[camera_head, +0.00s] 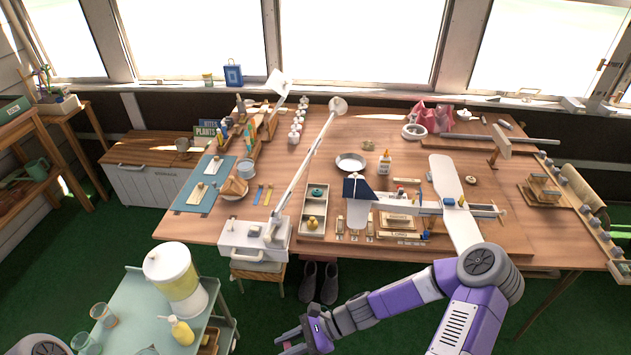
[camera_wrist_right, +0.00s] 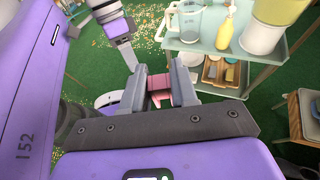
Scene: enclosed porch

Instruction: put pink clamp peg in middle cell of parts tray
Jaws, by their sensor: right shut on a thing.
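The pink clamp peg (camera_wrist_right: 160,88) is between the fingers of my right gripper (camera_wrist_right: 157,78) in the right wrist view, and the gripper is shut on it. In the head view the right gripper (camera_head: 290,338) is low at the bottom centre, in front of the table and well away from the tray; the peg cannot be made out there. The parts tray (camera_head: 302,222) is a pale divided box on the table, right of the lamp base. A teal piece (camera_head: 316,193) lies in its far part and a yellow piece (camera_head: 312,222) in its near part.
A pale green cart (camera_head: 130,300) with a drink dispenser (camera_head: 178,282) and a yellow pump bottle (camera_head: 181,331) stands left of my right gripper. A white lamp base (camera_head: 254,240) is beside the tray. A model plane (camera_head: 430,205) stands to the tray's right.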

